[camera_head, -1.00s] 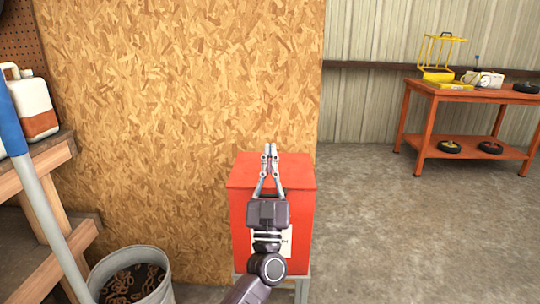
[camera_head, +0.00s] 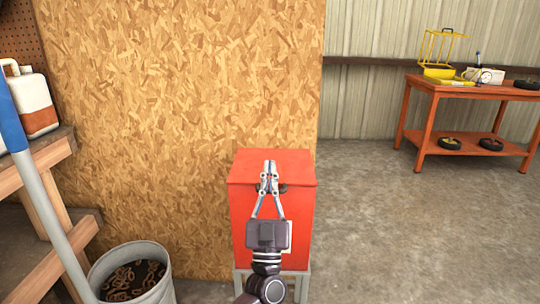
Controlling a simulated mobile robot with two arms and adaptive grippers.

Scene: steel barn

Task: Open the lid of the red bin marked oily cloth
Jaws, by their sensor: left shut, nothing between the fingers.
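The red bin (camera_head: 243,218) stands on a grey stand against the wood-chip board wall. Its red lid (camera_head: 246,166) lies flat and closed on top. A dark handle (camera_head: 283,188) shows on both sides of my fingers at the lid's front edge. My left gripper (camera_head: 270,165) comes in from below, in front of the bin. It is shut and empty, its fingertips overlapping the lid and the handle in view; I cannot tell whether they touch. The gripper and wrist hide most of the bin's front and its label (camera_head: 289,237). My right gripper is not in view.
A grey metal bucket (camera_head: 165,291) with rusty chain or rings stands at the left of the bin. A wooden bench (camera_head: 52,160) and a blue-grey pole (camera_head: 45,205) are farther left. An orange table (camera_head: 432,143) stands at the back right. The concrete floor right of the bin is clear.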

